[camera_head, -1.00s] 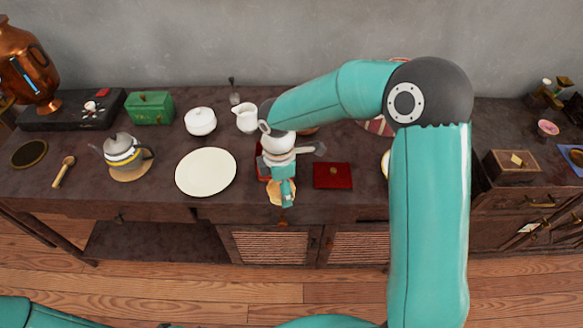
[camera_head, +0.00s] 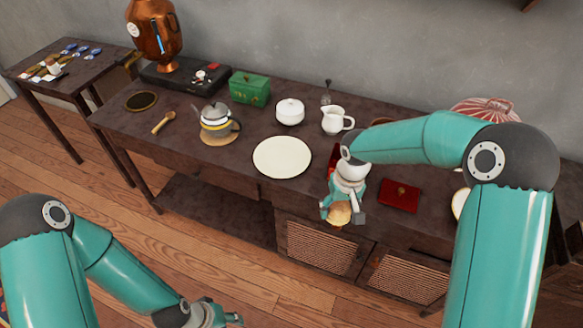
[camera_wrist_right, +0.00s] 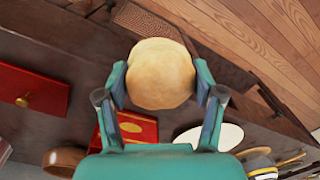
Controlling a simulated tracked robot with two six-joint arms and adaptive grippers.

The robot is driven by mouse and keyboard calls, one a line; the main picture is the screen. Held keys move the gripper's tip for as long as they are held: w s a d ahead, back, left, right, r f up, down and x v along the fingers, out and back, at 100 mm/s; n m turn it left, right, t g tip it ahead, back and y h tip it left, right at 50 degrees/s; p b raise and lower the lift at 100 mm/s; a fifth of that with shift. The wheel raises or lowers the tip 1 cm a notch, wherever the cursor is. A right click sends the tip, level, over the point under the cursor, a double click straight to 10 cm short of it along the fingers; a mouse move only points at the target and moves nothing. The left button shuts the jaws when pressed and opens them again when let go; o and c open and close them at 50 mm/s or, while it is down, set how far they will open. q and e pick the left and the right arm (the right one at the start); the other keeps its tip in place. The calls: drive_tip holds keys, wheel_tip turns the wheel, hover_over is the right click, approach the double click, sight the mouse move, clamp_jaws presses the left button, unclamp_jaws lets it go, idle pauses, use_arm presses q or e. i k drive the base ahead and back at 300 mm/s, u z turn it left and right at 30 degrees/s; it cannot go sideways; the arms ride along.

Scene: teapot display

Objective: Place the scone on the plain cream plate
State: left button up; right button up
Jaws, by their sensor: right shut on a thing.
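The scone (camera_head: 339,213) is round and golden. My right gripper (camera_head: 341,207) is shut on it near the table's front edge; the right wrist view shows the scone (camera_wrist_right: 160,74) between the two fingers (camera_wrist_right: 161,90). The plain cream plate (camera_head: 282,157) lies empty on the table, to the left of the scone in the head view. Part of the plate also shows in the right wrist view (camera_wrist_right: 226,138). My left gripper (camera_head: 222,318) is low at the bottom edge of the head view, away from the table and partly cut off; its jaws are unclear.
A red box (camera_head: 399,196) is right of my right gripper, and another red thing is partly hidden behind it. A white pitcher (camera_head: 335,121), a lidded white bowl (camera_head: 290,112), a green box (camera_head: 249,89) and a teapot (camera_head: 217,122) stand behind or left of the plate.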

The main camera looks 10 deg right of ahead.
sight(282, 155)
drive_tip(key=k, duration=1.05)
drive_tip(key=u, duration=0.3)
drive_tip(key=i, duration=0.6)
drive_tip(key=u, duration=0.45)
drive_tip(key=i, duration=1.6)
drive_tip(key=z, duration=0.7)
